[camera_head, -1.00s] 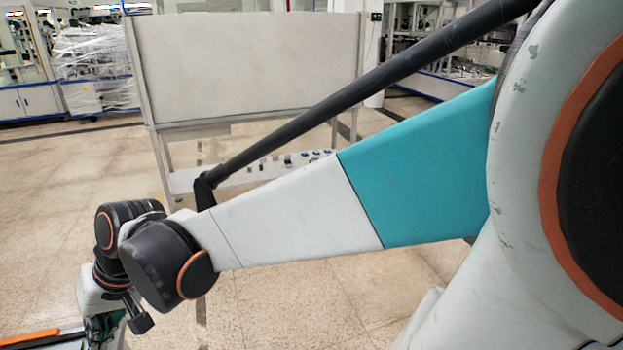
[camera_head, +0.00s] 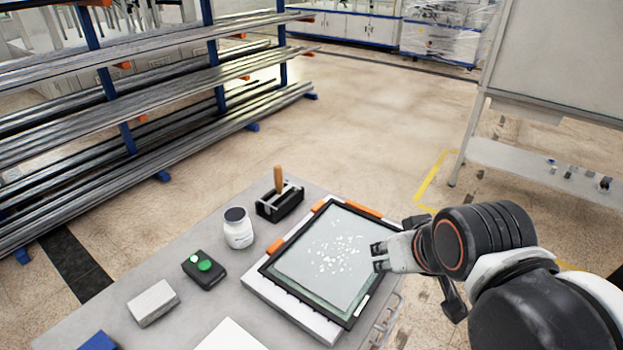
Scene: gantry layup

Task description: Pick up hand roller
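The hand roller (camera_head: 279,180) stands at the back of the grey table, its wooden handle pointing up out of a black holder (camera_head: 281,204). The roller's lower part is mostly hidden by the holder. My gripper (camera_head: 379,257) is to the right of it, by the right side of a black-framed tray. Its two dark fingertips are apart and point left, with nothing seen between them. It is well clear of the roller.
The framed tray (camera_head: 352,314) with white granules and orange clips lies between gripper and roller. A white jar (camera_head: 238,231), a green-button box (camera_head: 203,268), and a grey block (camera_head: 153,302) stand left. A rack of bars (camera_head: 150,80) is behind; a whiteboard (camera_head: 560,60) is right.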

